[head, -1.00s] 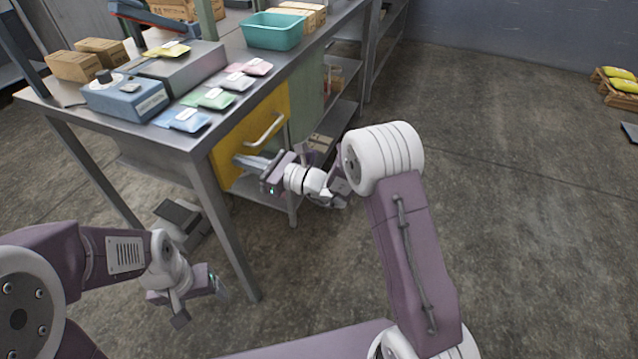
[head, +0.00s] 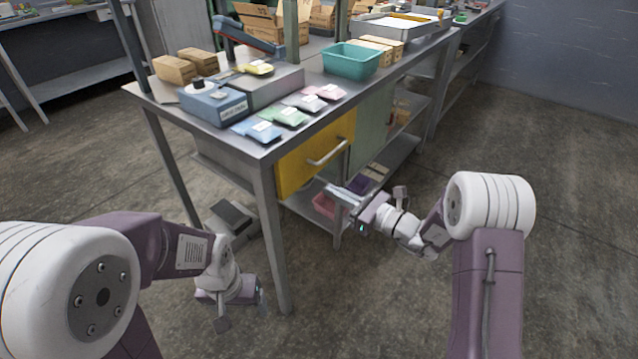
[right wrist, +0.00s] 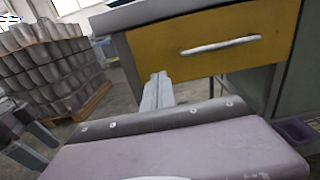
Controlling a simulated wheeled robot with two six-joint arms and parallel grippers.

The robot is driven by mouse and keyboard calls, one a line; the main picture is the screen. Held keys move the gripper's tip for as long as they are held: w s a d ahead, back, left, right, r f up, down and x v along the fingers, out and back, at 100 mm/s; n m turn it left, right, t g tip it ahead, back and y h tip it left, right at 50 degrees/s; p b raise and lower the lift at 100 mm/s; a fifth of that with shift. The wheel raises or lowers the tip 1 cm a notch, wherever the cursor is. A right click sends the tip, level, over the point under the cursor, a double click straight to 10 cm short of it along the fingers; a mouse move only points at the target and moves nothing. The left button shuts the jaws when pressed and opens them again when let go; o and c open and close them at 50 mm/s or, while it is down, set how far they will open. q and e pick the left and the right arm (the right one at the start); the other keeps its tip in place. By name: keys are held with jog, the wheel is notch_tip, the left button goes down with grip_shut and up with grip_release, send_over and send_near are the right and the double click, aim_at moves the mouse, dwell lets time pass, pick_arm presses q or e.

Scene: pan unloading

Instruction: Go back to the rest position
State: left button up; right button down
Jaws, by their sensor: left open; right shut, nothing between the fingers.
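My right gripper (head: 342,194) is shut and empty, out in front of the workbench, and in the head view its fingers show just below the yellow drawer (head: 300,165). In the right wrist view its two fingers (right wrist: 157,92) lie together, with the yellow drawer front (right wrist: 195,60) and its pale handle (right wrist: 220,45) beyond them. The drawer looks closed. My left gripper (head: 262,298) hangs low near the bench's front leg, pointing right. It is open, with nothing seen in it.
The workbench top (head: 270,150) carries several coloured packets, a blue device (head: 212,105), a teal bin (head: 350,62) and cardboard boxes (head: 172,68). A bench leg (head: 272,240) stands close to my left gripper. Open concrete floor (head: 575,200) lies to the right.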

jog(key=v, duration=0.4)
jog(key=shift+s+d, duration=0.1)
jog(key=shift+s, duration=0.05)
